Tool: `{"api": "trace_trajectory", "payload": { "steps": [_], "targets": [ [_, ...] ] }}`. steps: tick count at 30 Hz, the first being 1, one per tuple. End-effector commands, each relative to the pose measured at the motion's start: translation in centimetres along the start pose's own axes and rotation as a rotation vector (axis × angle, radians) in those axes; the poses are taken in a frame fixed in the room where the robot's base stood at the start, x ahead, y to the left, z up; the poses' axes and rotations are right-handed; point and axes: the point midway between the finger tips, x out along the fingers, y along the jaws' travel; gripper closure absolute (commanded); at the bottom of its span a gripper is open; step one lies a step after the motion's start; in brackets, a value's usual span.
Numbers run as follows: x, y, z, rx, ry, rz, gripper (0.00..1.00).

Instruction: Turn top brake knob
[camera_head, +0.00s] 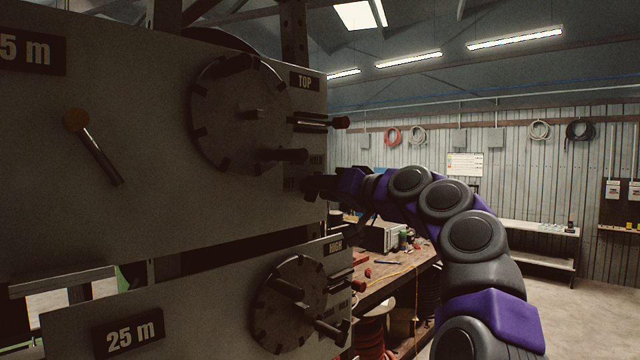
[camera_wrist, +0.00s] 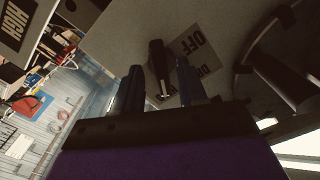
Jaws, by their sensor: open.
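A dark knob (camera_wrist: 156,62) stands out from a panel in the wrist view, beside a label reading OFF (camera_wrist: 197,47). My gripper (camera_head: 306,186) is at the right part of the upper panel, just below and right of the disc. In the wrist view, my gripper (camera_wrist: 160,82) is open, with one finger on each side of the knob. Whether either finger touches the knob cannot be told. In the head view my gripper hides the knob.
A lower panel (camera_head: 190,325) has another disc (camera_head: 290,315) with a HIGH label (camera_head: 336,246). A cluttered workbench (camera_head: 400,275) stands behind my arm. Open floor lies to the right.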

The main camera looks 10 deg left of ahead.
Motion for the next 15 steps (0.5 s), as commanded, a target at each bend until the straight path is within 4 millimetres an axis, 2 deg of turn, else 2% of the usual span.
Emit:
{"api": "trace_trajectory", "payload": {
  "steps": [6,15],
  "targets": [
    [1.1,0.03,0.0,-0.001,0.0,0.001,0.58],
    [1.19,0.02,0.04,-0.001,0.0,0.0,0.58]
  ]
}}
